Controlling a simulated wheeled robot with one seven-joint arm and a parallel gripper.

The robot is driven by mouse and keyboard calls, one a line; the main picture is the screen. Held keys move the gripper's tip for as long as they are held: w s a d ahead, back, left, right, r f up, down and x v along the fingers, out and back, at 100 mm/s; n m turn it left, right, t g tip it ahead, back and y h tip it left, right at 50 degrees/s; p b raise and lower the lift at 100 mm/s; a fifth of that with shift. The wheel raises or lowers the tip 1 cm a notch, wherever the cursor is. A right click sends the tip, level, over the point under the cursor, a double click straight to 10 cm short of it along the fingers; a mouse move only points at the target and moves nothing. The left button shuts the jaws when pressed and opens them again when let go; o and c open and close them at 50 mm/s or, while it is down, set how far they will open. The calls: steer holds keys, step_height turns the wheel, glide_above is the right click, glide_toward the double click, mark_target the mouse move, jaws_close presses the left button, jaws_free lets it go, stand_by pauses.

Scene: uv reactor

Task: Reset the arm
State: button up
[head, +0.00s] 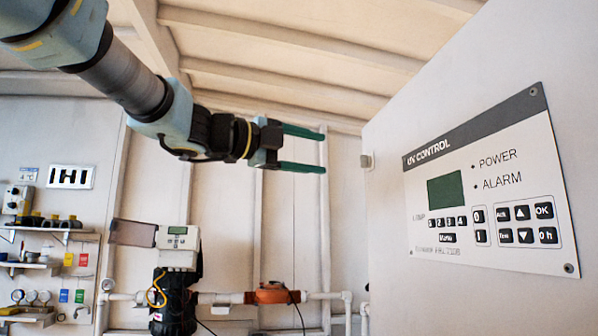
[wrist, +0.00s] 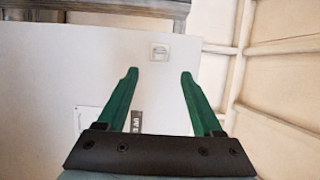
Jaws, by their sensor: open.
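My gripper (head: 322,151) is open and empty, raised in the air at the end of my arm in the head view. Its two green fingers point right, toward the left edge of the white UV control cabinet (head: 395,240). A gap of wall shows between the fingertips and the cabinet. In the wrist view the gripper (wrist: 158,75) shows its green fingers apart, with nothing between them. The cabinet face (wrist: 60,70) lies beyond them, and part of the control panel (wrist: 88,120) shows behind the left finger.
The control panel (head: 485,185) has a dark screen and several buttons. A small latch (head: 367,161) sits on the cabinet's edge. Pipes, a grey-white controller (head: 178,245) on a black body and an orange device (head: 272,294) stand low at the back. Shelves (head: 45,228) hold small items at left.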

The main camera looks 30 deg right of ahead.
steer(key=w+a+f+n+t+y, duration=0.3)
steer(key=w+a+f+n+t, duration=0.4)
steer(key=w, duration=0.4)
steer(key=w+a+f+n+t+y, duration=0.4)
steer(key=w+a+f+n, duration=0.1)
steer(key=w+f+n, duration=0.5)
steer(key=w+a+f+n+y, duration=0.2)
steer(key=a+f+n+y, duration=0.45)
steer(key=a+f, duration=0.6)
steer(key=s+a+f+n+g+y, duration=0.2)
steer(key=s+a+f+n+g, duration=0.3)
steer(key=s+f, duration=0.4)
steer(key=s+a+f+n+g+y, duration=0.2)
steer(key=s+a+f+n+g, duration=0.2)
steer(key=s+f, duration=0.5)
steer(key=a+f+n, duration=0.2)
steer(key=a+f, duration=0.1)
steer(key=f, duration=0.2)
steer(key=shift+a+g, duration=0.4)
steer(key=shift+f, duration=0.1)
